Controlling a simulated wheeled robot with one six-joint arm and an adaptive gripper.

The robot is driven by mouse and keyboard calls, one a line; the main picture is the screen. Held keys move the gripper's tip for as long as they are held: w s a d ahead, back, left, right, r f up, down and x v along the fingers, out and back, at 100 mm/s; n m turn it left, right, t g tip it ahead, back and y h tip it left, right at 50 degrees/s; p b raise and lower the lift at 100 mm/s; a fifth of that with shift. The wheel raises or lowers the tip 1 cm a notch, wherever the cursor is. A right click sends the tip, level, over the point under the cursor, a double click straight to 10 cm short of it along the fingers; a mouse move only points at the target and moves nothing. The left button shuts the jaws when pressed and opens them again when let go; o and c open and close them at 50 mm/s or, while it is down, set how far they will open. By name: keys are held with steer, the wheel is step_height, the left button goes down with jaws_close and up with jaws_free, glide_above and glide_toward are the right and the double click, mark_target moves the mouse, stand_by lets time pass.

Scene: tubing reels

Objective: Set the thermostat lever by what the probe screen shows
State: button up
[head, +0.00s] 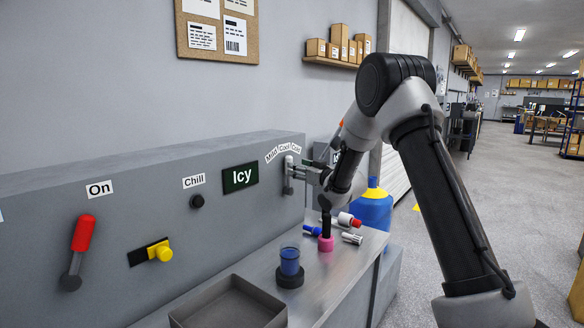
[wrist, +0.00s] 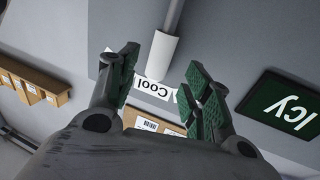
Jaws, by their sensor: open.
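The probe screen (head: 240,177) on the grey panel reads "Icy"; it also shows at the right of the wrist view (wrist: 292,110). The thermostat lever (head: 288,170) sits right of the screen, under labels (head: 283,150) reading Mild, Cool and Cold. In the wrist view the pale lever handle (wrist: 162,55) ends at the "Cool" label (wrist: 153,89). My gripper (head: 307,173) is open at the lever; in the wrist view its fingers (wrist: 162,66) lie on either side of the handle's end. Whether they touch it, I cannot tell.
The panel also bears a red "On" lever (head: 82,235), a black "Chill" knob (head: 197,201) and a yellow knob (head: 162,250). On the bench are a grey tray (head: 200,315), a beaker of blue liquid (head: 289,262) and a pink-based item (head: 325,244).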

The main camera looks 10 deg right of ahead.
steer(key=shift+x, duration=2.35)
jaws_close()
steer(key=shift+s+a, duration=0.1)
